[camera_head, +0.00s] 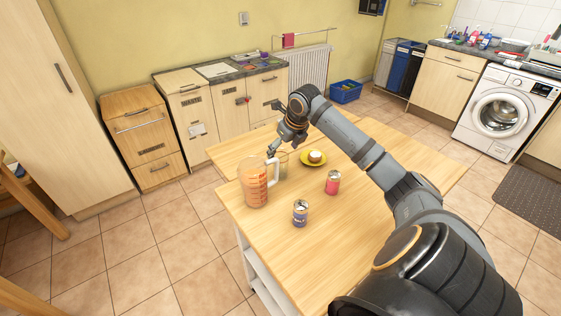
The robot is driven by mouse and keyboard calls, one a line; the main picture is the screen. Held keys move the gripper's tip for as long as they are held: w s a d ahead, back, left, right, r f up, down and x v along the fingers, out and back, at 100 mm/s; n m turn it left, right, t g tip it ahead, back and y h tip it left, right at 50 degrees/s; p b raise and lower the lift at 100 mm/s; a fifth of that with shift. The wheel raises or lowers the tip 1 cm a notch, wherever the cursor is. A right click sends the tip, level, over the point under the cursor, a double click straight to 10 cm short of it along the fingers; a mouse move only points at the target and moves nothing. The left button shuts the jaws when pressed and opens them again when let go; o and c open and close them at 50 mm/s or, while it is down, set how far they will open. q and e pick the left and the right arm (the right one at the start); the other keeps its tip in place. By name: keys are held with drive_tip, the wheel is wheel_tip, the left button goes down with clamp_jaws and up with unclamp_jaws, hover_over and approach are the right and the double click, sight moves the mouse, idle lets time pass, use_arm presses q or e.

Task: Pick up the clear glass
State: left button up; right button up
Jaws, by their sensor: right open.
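A clear glass (283,167) stands on the wooden table, just behind and to the right of the pitcher. It is faint and partly hidden by the pitcher's handle and my right gripper. My right gripper (271,150) is open at the end of the arm that reaches in from the right. Its fingers point down toward the left, at the upper left side of the glass. I cannot tell whether they touch it. My left gripper is not in view.
A clear pitcher (252,184) with orange-red markings or contents stands close in front of the glass. The table (350,235) is bare nearer me.

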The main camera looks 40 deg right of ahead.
sight(280, 156)
drive_tip(key=x, duration=0.4)
drive_tip(key=shift+w+f, duration=0.1)
drive_tip(key=shift+f, duration=0.15)
drive_tip(key=shift+r, duration=0.1)
drive_tip(key=shift+c, duration=0.3)
drive_tip(key=shift+c, duration=1.2)
drive_tip(key=c, duration=1.1)
